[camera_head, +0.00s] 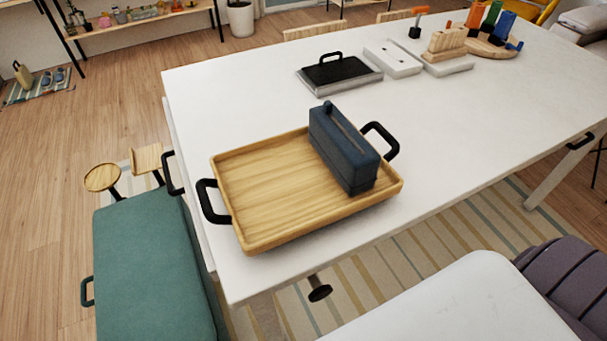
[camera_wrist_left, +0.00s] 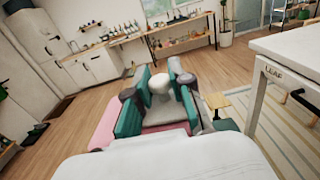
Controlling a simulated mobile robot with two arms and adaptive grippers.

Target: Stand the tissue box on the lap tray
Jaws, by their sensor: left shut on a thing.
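The lap tray (camera_head: 270,237) is a shallow wooden tray with black handles, lying on the white table (camera_head: 460,120) in the head view. The dark blue tissue box (camera_head: 343,160) stands on the right part of the tray, beside the right handle, with a long slit along its top. No gripper is near it in the head view. My left gripper (camera_wrist_left: 160,95) shows in the left wrist view, with teal and grey fingers either side of a pale rounded thing (camera_wrist_left: 160,83). What that thing is cannot be told. My right gripper is not in view.
A black-topped tray (camera_head: 338,72), white boards (camera_head: 392,58) and a wooden rack (camera_head: 447,43) stand at the back of the table. The table right of the tray is clear. A teal bench (camera_head: 150,260) stands at the table's left side.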

